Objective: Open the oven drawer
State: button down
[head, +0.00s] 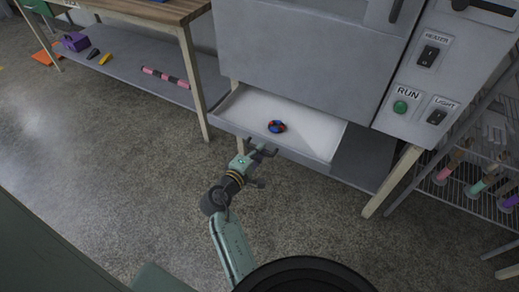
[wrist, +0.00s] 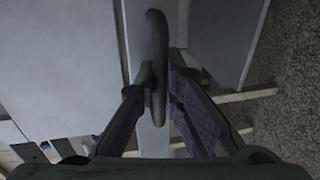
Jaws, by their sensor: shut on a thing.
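The oven drawer (head: 308,128) is pulled out below the grey oven (head: 300,50) in the head view. Its pale inside shows, with a small red, blue and dark ring-like thing (head: 276,127) lying in it. My gripper (head: 262,150) is at the drawer's front face. In the wrist view, the dark bar handle (wrist: 157,40) stands between the two fingers of my gripper (wrist: 161,80), which are shut on it. The handle is largely hidden by my gripper in the head view.
A panel with a green RUN button (head: 400,107) and switches is right of the oven. A wire rack (head: 480,180) with coloured items stands at far right. A table with a lower shelf (head: 130,70) is at left. The floor (head: 110,150) in front is clear.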

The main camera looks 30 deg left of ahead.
jog(key=c, duration=1.7)
grip_release()
jog(key=v, duration=1.2)
